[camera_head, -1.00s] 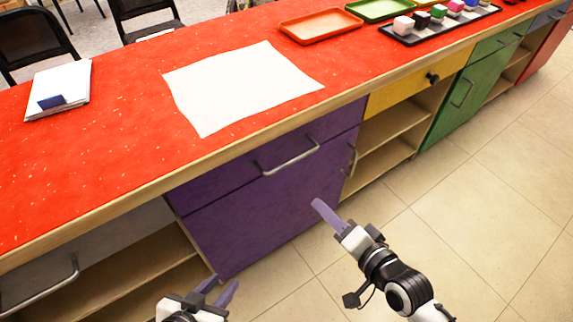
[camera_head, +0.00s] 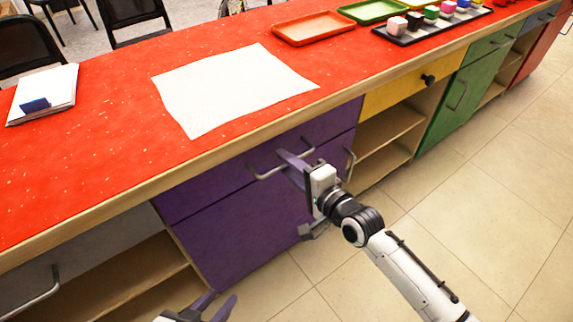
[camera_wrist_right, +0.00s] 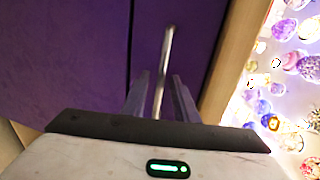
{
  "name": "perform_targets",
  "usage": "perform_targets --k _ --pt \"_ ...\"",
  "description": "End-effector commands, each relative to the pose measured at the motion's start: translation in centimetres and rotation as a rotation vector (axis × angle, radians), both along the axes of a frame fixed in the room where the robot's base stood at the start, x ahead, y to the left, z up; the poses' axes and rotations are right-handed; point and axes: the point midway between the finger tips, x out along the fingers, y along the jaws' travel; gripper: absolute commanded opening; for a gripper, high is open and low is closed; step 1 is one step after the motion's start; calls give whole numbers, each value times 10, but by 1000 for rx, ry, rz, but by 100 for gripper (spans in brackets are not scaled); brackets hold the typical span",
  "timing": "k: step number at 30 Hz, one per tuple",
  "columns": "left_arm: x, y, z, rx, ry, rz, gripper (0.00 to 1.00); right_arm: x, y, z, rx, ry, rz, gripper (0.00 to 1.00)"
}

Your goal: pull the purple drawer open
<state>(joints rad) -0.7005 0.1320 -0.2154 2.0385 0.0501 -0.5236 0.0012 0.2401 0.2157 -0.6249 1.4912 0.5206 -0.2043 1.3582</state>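The purple drawer (camera_head: 232,178) is at the top of a purple cabinet under the counter's edge. Its front looks flush with the cabinet, so it appears closed. Its metal bar handle (camera_head: 268,173) is partly hidden by my right gripper (camera_head: 284,160). In the right wrist view the handle (camera_wrist_right: 167,50) runs between the two fingers of my right gripper (camera_wrist_right: 160,97), with a gap visible on each side; the fingers are open around it. My left gripper (camera_head: 217,301) is low at the bottom edge, in front of the cabinet, empty, with its fingers apart.
A purple door (camera_head: 235,235) with its own handle (camera_head: 350,163) is below the drawer. Open shelves flank the cabinet. White paper (camera_head: 235,88) lies on the red counter (camera_head: 110,150). The tiled floor (camera_head: 470,190) in front is clear.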

Motion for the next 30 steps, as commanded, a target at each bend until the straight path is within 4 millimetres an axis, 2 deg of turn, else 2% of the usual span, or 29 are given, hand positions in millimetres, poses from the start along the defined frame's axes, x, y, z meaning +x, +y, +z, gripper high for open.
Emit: perform_targets --k 10,15,30 --pt "0 1 -1 4 0 -2 31 3 3 -1 -1 -1 0 25" --pt "1 2 -1 5 -1 -2 31 3 3 -1 -1 -1 0 0" --pt "1 2 -2 7 0 -2 31 3 2 -1 -1 -1 0 0"
